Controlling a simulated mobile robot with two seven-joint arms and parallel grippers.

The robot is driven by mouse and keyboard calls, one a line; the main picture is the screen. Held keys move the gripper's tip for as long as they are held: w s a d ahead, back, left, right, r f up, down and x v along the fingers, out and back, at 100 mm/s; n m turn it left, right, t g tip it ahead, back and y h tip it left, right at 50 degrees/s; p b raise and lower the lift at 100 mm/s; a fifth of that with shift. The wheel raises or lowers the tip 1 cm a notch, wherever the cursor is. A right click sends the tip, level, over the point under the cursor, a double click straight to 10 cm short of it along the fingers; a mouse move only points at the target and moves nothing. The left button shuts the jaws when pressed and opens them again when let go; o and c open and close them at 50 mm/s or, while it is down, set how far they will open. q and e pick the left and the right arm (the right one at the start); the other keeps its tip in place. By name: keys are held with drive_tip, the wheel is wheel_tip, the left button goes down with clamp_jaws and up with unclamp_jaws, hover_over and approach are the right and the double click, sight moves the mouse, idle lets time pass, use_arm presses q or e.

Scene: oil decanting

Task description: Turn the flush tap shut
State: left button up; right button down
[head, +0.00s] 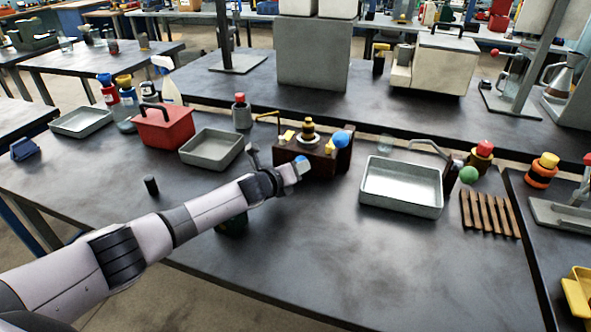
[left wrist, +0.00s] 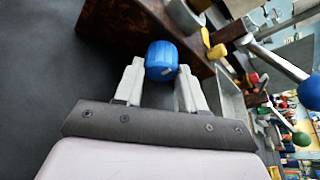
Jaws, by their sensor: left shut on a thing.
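The flush tap shows as a ribbed blue knob (left wrist: 161,60) on the front of a dark brown wooden block in the left wrist view. In the head view the blue knob (head: 303,164) sits low on the front of the block (head: 322,162). My left gripper (head: 297,171) reaches it from the front left. In the left wrist view the gripper's two pale fingers (left wrist: 158,74) are on either side of the knob, shut on it. The knob's turn angle cannot be read. My right gripper is not in view.
A lever with a blue ball (head: 341,140) stands at the block's right end. A grey tray (head: 212,149) and red box (head: 165,128) are to the left. A larger metal tray (head: 402,187) and wooden rack (head: 490,214) are to the right. The front table is mostly clear.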

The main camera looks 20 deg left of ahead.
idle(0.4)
use_arm(q)
drive_tip(key=o, duration=1.1)
drive_tip(key=shift+c, duration=0.2)
wheel_tip(320, 180, up, 20)
